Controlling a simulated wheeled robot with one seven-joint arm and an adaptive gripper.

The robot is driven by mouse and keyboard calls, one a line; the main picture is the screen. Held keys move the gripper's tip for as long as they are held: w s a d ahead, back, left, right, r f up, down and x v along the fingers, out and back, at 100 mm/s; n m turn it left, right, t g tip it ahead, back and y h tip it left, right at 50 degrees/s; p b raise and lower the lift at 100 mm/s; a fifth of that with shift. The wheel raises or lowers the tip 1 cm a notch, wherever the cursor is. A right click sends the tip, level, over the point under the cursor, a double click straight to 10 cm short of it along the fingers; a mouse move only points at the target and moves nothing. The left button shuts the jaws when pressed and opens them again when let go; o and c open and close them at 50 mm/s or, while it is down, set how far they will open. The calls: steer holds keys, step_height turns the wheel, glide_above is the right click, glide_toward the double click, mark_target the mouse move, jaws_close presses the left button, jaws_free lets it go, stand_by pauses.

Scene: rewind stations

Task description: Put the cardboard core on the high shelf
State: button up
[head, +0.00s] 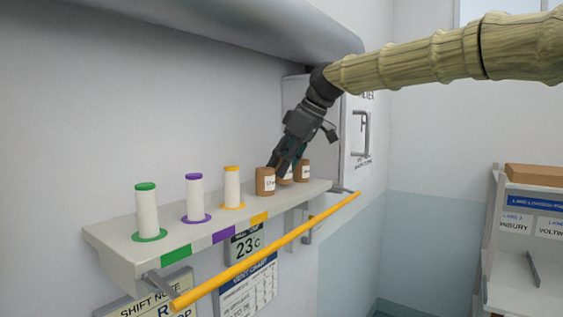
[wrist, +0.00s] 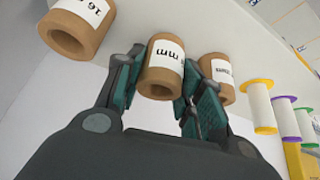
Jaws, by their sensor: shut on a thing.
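My gripper (head: 287,160) reaches down from the upper right over the far part of the wall shelf (head: 115,234). In the wrist view, my gripper (wrist: 155,88) has its two dark green-padded fingers on either side of a brown cardboard core (wrist: 161,72) with a white label, and it is shut on it. This held core (head: 286,181) is partly hidden in the head view. It is upright, in line between two similar labelled cores, one nearer (head: 265,181) and one farther (head: 304,171). Whether its base touches the shelf is not clear.
White spools with green (head: 147,211), purple (head: 195,198) and orange (head: 232,188) ends stand on the shelf's nearer part. A yellow rail (head: 270,247) runs along its front. A white cabinet (head: 356,135) stands beyond. A rack with a cardboard box (head: 535,175) is at right.

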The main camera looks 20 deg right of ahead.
steer(key=shift+w+a+f+p, duration=0.1)
steer(key=shift+f+p, duration=0.35)
steer(key=shift+f, duration=0.05)
steer(key=shift+f, duration=0.2)
steer(key=o, duration=0.9)
steer(key=shift+r, duration=0.1)
steer(key=b+v, duration=0.4)
steer(key=v, duration=0.8)
steer(key=shift+r, duration=0.15)
